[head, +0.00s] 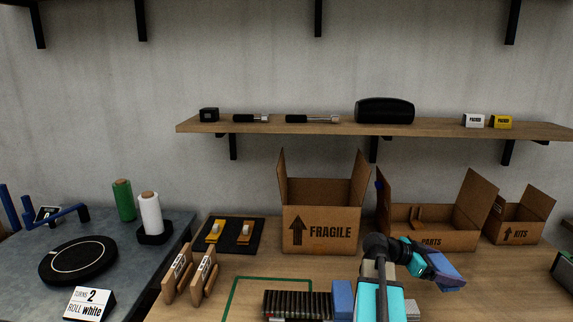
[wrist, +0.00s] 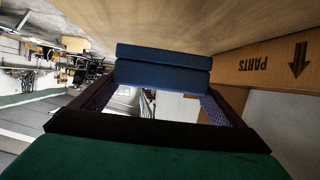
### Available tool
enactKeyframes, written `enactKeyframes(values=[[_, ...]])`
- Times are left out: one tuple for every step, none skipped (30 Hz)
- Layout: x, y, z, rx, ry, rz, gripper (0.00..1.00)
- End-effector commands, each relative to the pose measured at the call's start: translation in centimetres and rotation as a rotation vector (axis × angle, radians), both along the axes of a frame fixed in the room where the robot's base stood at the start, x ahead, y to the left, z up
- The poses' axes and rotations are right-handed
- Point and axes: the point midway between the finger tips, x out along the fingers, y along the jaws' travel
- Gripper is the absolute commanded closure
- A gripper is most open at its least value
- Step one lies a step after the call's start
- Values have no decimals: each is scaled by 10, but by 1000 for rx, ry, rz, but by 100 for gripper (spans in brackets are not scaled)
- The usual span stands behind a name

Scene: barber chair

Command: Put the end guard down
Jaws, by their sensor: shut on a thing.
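My gripper (head: 432,265) is at the right of the head view, in front of the PARTS carton. It is shut on a dark blue block, which I take as the end guard (head: 450,272), held tilted. In the wrist view the end guard (wrist: 163,66) lies across the far ends of my two fingers. I cannot tell how high it is above the table. Another blue block (head: 342,298) stands at the right end of a row of dark slats (head: 296,305) on the table. My arm hides part of the table right of it.
The FRAGILE carton (head: 322,232), PARTS carton (head: 433,241) and BITS carton (head: 520,231) stand open at the back. A green outline (head: 270,279) lies on the wood behind the slats. Two wooden holders (head: 191,278) are at left. A shelf (head: 380,129) runs above.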

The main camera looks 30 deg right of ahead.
Motion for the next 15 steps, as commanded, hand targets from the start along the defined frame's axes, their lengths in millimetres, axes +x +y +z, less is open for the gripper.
enactKeyframes(values=[[14,8,6,0,-1,23,28],[21,11,8,0,0,35,28],[31,17,10,0,0,51,28],[37,22,11,0,0,62,28],[44,26,13,0,1,74,28],[54,32,15,0,1,90,28],[60,36,16,0,1,102,28],[67,41,18,0,1,114,28],[76,47,19,0,1,131,28],[83,52,21,0,1,144,28],[90,57,22,0,1,156,28],[99,63,24,0,0,174,28],[106,69,25,0,1,188,28],[112,73,26,0,0,200,28],[122,81,27,0,0,221,28]])
